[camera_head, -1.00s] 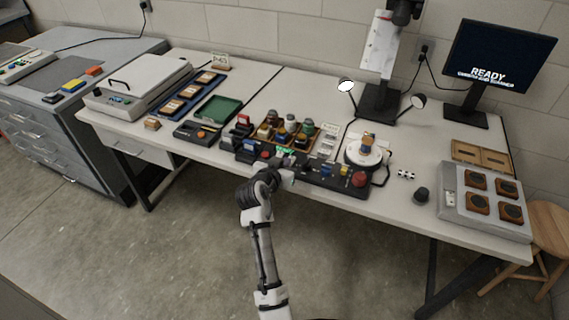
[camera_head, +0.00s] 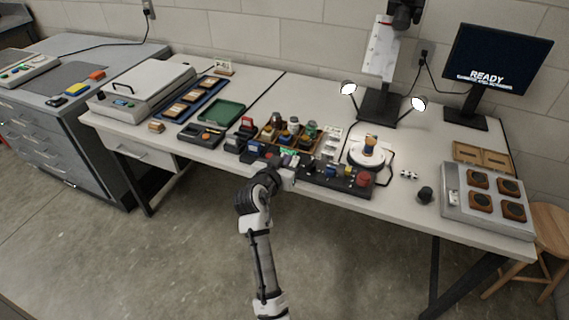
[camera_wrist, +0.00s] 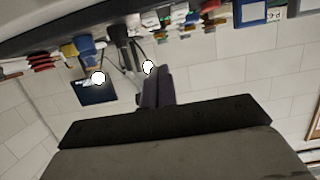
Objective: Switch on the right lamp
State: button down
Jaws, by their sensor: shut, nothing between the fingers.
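The right lamp (camera_head: 419,103) stands at the back of the bench, right of the dark camera stand, and its head glows bright white. The left lamp (camera_head: 348,88) glows white too. Both lit heads also show in the wrist view, where the scene is upside down. My gripper (camera_wrist: 158,82) is shut and empty. In the head view my gripper (camera_head: 288,172) is at the dark control panel (camera_head: 320,180) along the bench's front edge, over its left-middle part. It hides the controls under it; I cannot tell whether it touches one.
Right of my gripper the panel carries blue and yellow controls and a red button (camera_head: 363,180). Behind it are a tray of jars (camera_head: 292,135) and a white turntable (camera_head: 367,155) with a small object. A monitor (camera_head: 497,60) reads READY. Floor in front is clear.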

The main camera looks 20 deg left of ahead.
jog(key=s+b, duration=0.1)
jog(key=s, duration=0.6)
jog(key=shift+s+b, duration=0.3)
jog(key=shift+b, duration=0.1)
jog(key=shift+a, duration=0.1)
